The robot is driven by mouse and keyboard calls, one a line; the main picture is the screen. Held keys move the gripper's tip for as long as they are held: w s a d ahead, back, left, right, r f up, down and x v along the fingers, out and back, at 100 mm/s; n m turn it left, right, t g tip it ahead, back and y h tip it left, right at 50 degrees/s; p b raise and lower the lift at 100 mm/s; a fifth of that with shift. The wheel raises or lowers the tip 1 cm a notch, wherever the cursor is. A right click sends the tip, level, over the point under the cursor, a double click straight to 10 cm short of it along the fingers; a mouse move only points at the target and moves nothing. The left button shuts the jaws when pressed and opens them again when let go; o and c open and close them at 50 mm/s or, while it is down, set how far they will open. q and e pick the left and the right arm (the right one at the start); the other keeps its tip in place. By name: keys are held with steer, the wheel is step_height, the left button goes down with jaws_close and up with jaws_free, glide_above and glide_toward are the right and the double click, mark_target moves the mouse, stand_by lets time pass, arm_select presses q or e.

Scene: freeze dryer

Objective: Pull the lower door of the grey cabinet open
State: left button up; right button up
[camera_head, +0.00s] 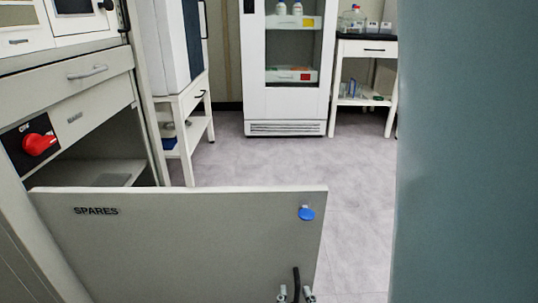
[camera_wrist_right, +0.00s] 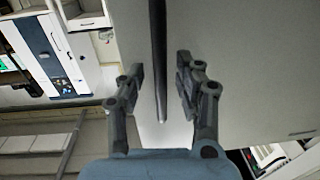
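The lower door (camera_head: 180,240) of the grey cabinet (camera_head: 62,75), marked SPARES and bearing a blue round tag, stands swung well out, and the compartment (camera_head: 105,172) behind it shows. My right gripper (camera_head: 296,293) is at the bottom of the head view, by the dark bar handle (camera_head: 296,278) of the door. In the right wrist view the handle (camera_wrist_right: 159,60) runs between the two parted fingers of the gripper (camera_wrist_right: 160,82), with a gap on each side. My left gripper is not in view.
A red rotary switch (camera_head: 38,145) sits on the cabinet beside the opening. A white stand (camera_head: 190,110) is behind the cabinet. A glass-front white cabinet (camera_head: 285,126) and a side table (camera_head: 366,47) stand at the back. The grey floor (camera_head: 290,165) between is clear.

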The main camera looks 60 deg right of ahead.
steer(key=shift+r, duration=5)
